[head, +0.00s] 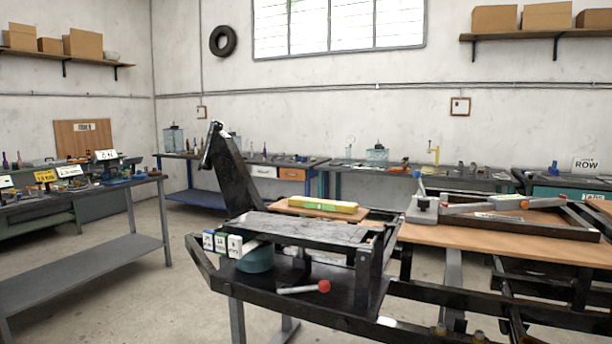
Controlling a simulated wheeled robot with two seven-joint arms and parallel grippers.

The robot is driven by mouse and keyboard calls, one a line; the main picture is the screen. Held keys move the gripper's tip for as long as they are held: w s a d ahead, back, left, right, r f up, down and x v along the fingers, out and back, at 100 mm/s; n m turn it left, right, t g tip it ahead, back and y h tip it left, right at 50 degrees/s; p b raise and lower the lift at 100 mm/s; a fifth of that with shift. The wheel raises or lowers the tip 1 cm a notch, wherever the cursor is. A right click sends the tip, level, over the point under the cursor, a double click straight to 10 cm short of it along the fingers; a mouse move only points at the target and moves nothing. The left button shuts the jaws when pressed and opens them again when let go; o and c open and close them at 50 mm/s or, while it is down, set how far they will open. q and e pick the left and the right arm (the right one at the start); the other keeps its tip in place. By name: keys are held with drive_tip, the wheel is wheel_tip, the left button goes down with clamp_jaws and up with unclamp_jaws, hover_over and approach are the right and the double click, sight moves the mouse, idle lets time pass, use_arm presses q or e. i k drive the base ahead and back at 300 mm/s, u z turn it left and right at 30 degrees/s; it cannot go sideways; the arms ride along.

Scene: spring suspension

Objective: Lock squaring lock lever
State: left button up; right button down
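The squaring lock lever cannot be told for certain; several lever-like parts show in the head view. A short grey lever with a red knob (304,289) lies low at the front of the black bench fixture (320,233). On the right, a grey clamp block with an upright blue-tipped handle (420,205) sits at the left end of a dark rectangular frame (545,229). A grey bar with an orange-red end (495,203) lies nearly level beside that block. Neither of my grippers is in view.
A tilted black post (233,172) rises at the fixture's left. A yellow-green package (322,207) lies behind the fixture's top. A wooden bench top (490,242) extends right. A side table (85,262) stands left, with open floor between it and the fixture.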

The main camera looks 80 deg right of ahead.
sight(417, 174)
drive_tip(key=u, duration=0.05)
drive_tip(key=k, duration=1.25)
drive_tip(key=z, duration=1.45)
